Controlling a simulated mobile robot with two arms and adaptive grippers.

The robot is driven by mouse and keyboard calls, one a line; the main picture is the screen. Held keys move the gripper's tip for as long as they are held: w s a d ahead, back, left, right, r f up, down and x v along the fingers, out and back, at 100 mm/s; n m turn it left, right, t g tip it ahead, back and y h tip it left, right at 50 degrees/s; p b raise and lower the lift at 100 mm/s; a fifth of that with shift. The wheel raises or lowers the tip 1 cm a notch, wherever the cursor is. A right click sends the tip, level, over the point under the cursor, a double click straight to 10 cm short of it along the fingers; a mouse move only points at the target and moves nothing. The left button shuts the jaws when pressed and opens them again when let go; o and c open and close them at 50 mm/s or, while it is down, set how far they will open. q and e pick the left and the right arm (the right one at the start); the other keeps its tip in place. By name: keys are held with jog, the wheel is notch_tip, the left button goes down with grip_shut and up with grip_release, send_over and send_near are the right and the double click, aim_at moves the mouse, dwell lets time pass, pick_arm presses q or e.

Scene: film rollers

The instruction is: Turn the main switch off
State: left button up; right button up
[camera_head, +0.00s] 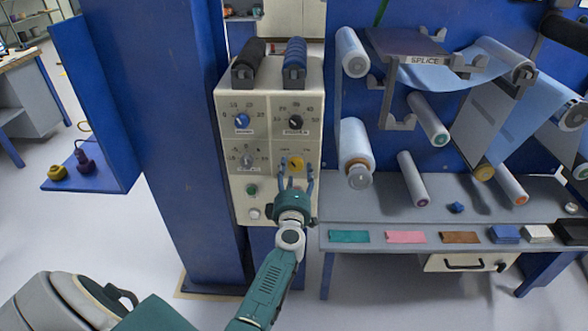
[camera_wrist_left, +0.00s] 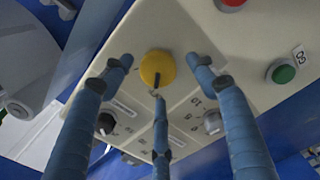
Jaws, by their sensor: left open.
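The main switch appears to be the yellow rotary knob (camera_head: 295,162) on the beige control panel (camera_head: 235,200); its labels are too small to read. In the left wrist view the yellow knob (camera_wrist_left: 152,66) has a dark pointer on its lower side. My left gripper (camera_head: 296,174) is in front of the panel, just below the knob. Its three blue fingers are open around the knob's outline in the left wrist view (camera_wrist_left: 160,72), with no clear contact. I cannot tell the gap to the panel. My right gripper is not in view.
A red button (camera_wrist_left: 232,3) shows in the left wrist view. A grey shelf (camera_head: 400,208) and film rollers (camera_head: 357,150) stand to the right.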

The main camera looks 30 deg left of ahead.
pick_arm(q)
jog(key=shift+v, duration=2.8)
jog(key=shift+s+a, duration=0.1)
jog(key=shift+a, duration=0.05)
